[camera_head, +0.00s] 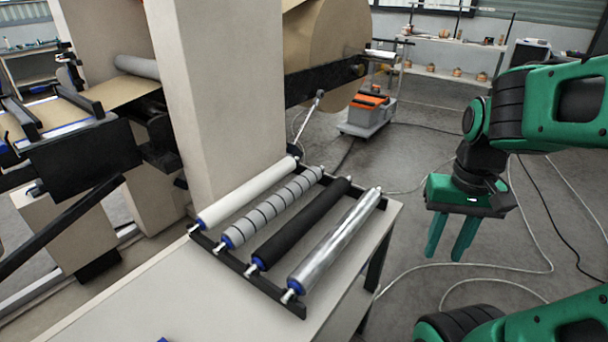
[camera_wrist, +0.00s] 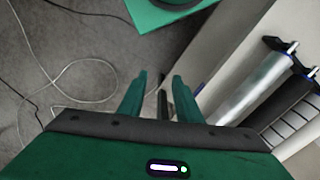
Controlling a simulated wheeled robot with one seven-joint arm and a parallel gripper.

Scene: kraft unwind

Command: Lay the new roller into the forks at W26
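Several rollers lie side by side in a black rack (camera_head: 284,301) on a pale table. They are a white roller (camera_head: 247,190), a grey roller with dark bands (camera_head: 272,207), a black roller (camera_head: 302,224) and a shiny metal roller (camera_head: 335,241). My gripper (camera_head: 449,240) is open and empty to the right of the table, fingers pointing down. In the wrist view my gripper's fingers (camera_wrist: 158,97) are apart with nothing between them. The metal roller (camera_wrist: 248,92) is right of them there. I cannot tell which place is W26; no such label is readable.
The pale table (camera_head: 205,300) stands beside a machine with a pale upright (camera_head: 215,90), a large brown paper roll (camera_head: 325,60) and black brackets (camera_head: 85,160). An orange and grey toolbox (camera_head: 369,112) stands behind. Cables (camera_head: 540,265) cross the open floor at right.

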